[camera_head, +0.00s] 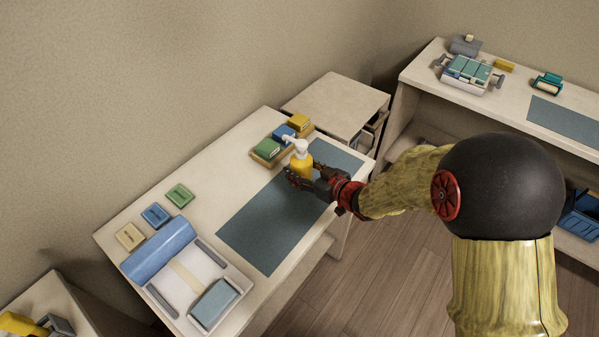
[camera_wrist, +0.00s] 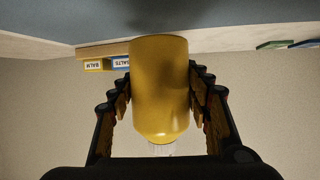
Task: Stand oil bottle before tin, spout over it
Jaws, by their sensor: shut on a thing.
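The oil bottle (camera_head: 301,163) is yellow with a white pump head and spout, and it is upright at the far part of the blue-grey mat (camera_head: 270,225). My gripper (camera_head: 303,178) is shut around its body from the front right. In the wrist view, which is upside down, the yellow bottle (camera_wrist: 160,88) sits between both fingers. I cannot tell whether its base touches the mat. Just behind it is a wooden rack (camera_head: 262,160) with a green tin (camera_head: 267,148), a blue tin (camera_head: 284,133) and a yellow tin (camera_head: 299,121). The spout points left, towards the green one.
Green (camera_head: 180,195), blue (camera_head: 156,215) and beige (camera_head: 130,236) flat blocks lie at the table's left. A blue-and-white device (camera_head: 190,275) fills the near left end. The mat's middle is clear. A side cabinet (camera_head: 335,103) and another bench (camera_head: 500,98) stand beyond.

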